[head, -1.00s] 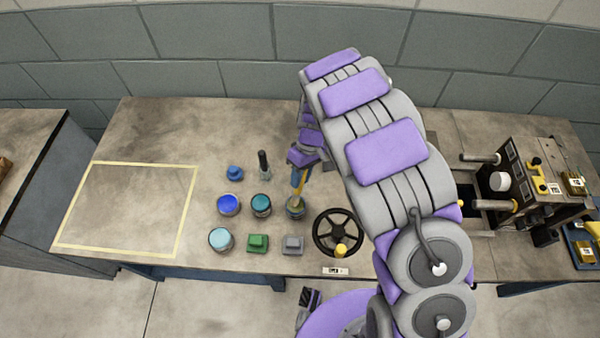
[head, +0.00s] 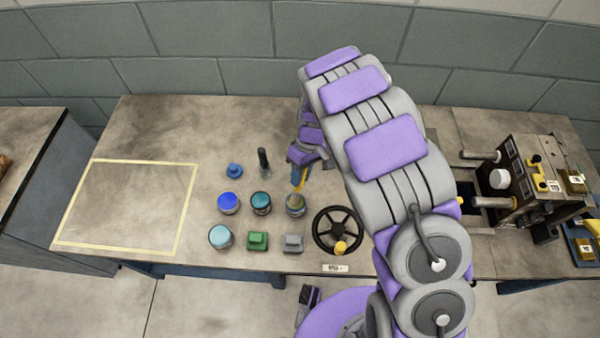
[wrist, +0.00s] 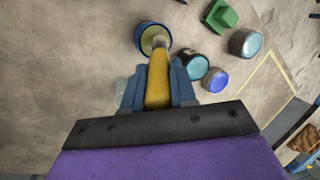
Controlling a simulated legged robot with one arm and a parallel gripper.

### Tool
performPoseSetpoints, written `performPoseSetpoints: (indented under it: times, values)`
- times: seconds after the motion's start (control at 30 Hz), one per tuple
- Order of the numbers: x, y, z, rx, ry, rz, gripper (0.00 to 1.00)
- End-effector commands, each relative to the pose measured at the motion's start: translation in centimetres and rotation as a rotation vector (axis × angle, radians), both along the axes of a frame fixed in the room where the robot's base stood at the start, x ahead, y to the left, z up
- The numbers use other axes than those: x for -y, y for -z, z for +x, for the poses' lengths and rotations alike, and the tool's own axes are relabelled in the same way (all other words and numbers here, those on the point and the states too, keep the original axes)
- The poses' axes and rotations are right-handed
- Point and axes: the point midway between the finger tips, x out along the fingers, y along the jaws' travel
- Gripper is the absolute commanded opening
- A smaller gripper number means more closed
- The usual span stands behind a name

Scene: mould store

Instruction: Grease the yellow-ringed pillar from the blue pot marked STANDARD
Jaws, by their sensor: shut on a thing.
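My gripper (wrist: 158,85) is shut on the yellow handle of a brush (wrist: 158,88), which points down. The brush's tip end overlaps the opening of a blue-walled pot (wrist: 140,33) with yellowish contents; I cannot tell how deep it reaches. In the head view this pot (head: 295,210) is the right one of a row, beside a teal-topped pot (head: 261,203) and a bright blue-topped pot (head: 228,203). No pot marking is readable. A pillar with a yellow ring (head: 476,202) sticks out leftward from the mould (head: 520,180) at right.
A light teal pot (head: 220,237), green block (head: 257,241), grey block (head: 293,243), blue knobbed piece (head: 235,171) and dark upright cylinder (head: 264,163) stand close by. A black handwheel (head: 337,230) lies right of the pots. The taped rectangle (head: 185,205) at left is empty.

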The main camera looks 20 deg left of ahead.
Motion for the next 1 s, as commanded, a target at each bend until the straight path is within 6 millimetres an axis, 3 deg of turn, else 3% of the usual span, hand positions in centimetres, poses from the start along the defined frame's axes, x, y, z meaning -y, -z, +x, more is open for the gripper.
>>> performPoseSetpoints:
  times: [1.0]
  values:
    - [-0.04, 0.7, -0.02, 0.0, -0.001, 0.0, 0.0]
